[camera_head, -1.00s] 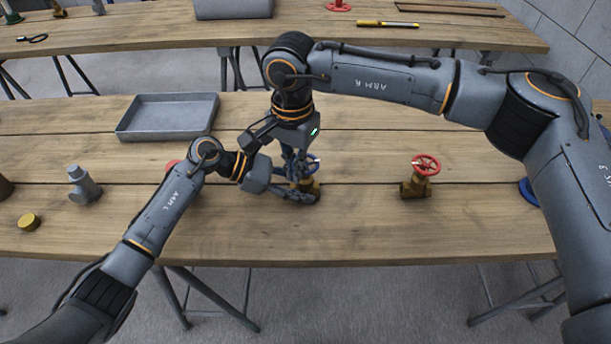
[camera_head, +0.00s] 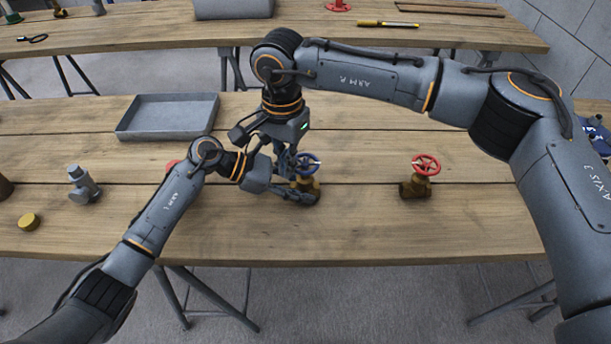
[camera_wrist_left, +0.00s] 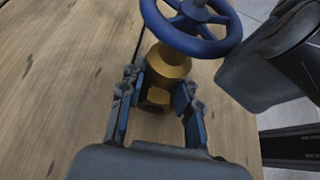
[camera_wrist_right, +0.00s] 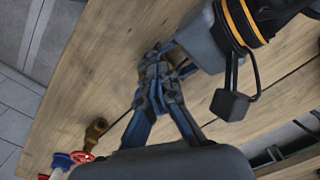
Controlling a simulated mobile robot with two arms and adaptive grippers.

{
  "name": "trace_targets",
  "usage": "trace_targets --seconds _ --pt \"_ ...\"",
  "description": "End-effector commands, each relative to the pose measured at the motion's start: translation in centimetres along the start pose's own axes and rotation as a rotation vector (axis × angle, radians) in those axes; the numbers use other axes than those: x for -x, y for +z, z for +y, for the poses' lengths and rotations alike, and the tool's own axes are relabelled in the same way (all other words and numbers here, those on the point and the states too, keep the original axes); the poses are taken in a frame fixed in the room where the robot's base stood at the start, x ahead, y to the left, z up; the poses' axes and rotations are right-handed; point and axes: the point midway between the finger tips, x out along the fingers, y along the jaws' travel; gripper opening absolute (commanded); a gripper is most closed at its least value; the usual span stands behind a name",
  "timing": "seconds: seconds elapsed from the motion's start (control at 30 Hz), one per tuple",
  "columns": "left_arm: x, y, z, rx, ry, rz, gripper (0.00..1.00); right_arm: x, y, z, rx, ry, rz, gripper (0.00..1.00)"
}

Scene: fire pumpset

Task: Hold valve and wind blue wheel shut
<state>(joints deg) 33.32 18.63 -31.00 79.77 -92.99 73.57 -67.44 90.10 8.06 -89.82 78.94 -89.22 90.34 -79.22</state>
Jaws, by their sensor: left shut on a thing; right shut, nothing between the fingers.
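A brass valve with a blue handwheel (camera_head: 307,163) stands upright on the near table. My left gripper (camera_head: 306,196) is shut around the valve's brass body (camera_wrist_left: 168,68), low down below the wheel; in the left wrist view its fingers (camera_wrist_left: 157,103) lie on both sides of the body. My right gripper (camera_head: 289,162) is shut and empty, pointing down just left of the blue wheel in the head view. Whether its fingertips touch the rim I cannot tell. In the right wrist view its fingers (camera_wrist_right: 160,75) hide the wheel.
A second brass valve with a red wheel (camera_head: 425,165) stands to the right. A grey tray (camera_head: 168,117) lies at the back left. A grey fitting (camera_head: 83,184) and a brass cap (camera_head: 29,222) are at the left. A red piece shows partly behind my left arm. Table front is clear.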

Motion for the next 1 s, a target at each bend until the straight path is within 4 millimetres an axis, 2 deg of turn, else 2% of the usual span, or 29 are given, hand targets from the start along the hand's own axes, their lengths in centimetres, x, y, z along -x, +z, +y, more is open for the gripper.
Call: trace_targets --seconds 0.23,0.6,0.77,1.0 --pt "0.0 0.0 -0.1 -0.002 -0.005 0.001 0.10 0.0 -0.4 0.1 -0.006 0.001 0.007 0.00" --pt "0.0 -0.1 -0.1 -0.001 -0.004 0.001 0.10 0.2 0.5 -0.3 -0.004 0.001 0.005 0.00" --pt "0.0 -0.1 -0.1 0.000 -0.003 0.001 0.10 1.6 0.5 -0.3 -0.003 -0.002 0.005 0.00" --pt "0.0 -0.1 -0.1 0.000 -0.002 0.001 0.10 4.5 0.5 -0.3 -0.003 -0.001 0.005 0.00"
